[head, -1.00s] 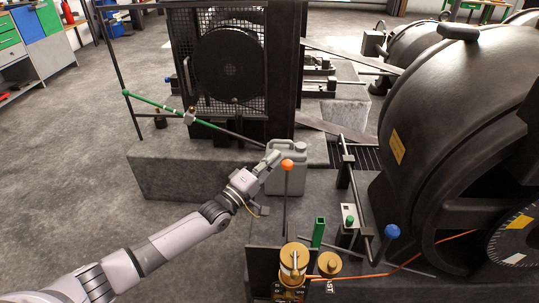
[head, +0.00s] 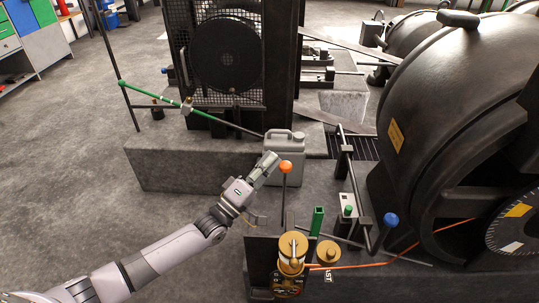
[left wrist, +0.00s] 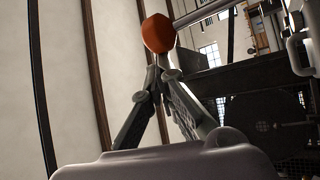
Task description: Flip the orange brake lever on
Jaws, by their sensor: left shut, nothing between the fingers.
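The orange brake lever (head: 285,168) stands near the middle of the head view, a ball knob on a thin dark upright rod. My left gripper (head: 273,158) is just left of the knob, its fingers shut and empty. In the left wrist view the orange knob (left wrist: 158,33) shows just beyond the closed fingertips (left wrist: 155,72). I cannot tell whether the fingertips touch it. The lever's base is partly hidden behind the brass parts. My right gripper is not in view.
A grey jerrycan (head: 284,150) stands right behind the gripper. A blue-knobbed lever (head: 391,220), a green-button box (head: 348,211) and brass cylinders (head: 293,250) are nearby. The large black dynamo (head: 450,120) fills the right. Open floor (head: 70,190) lies to the left.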

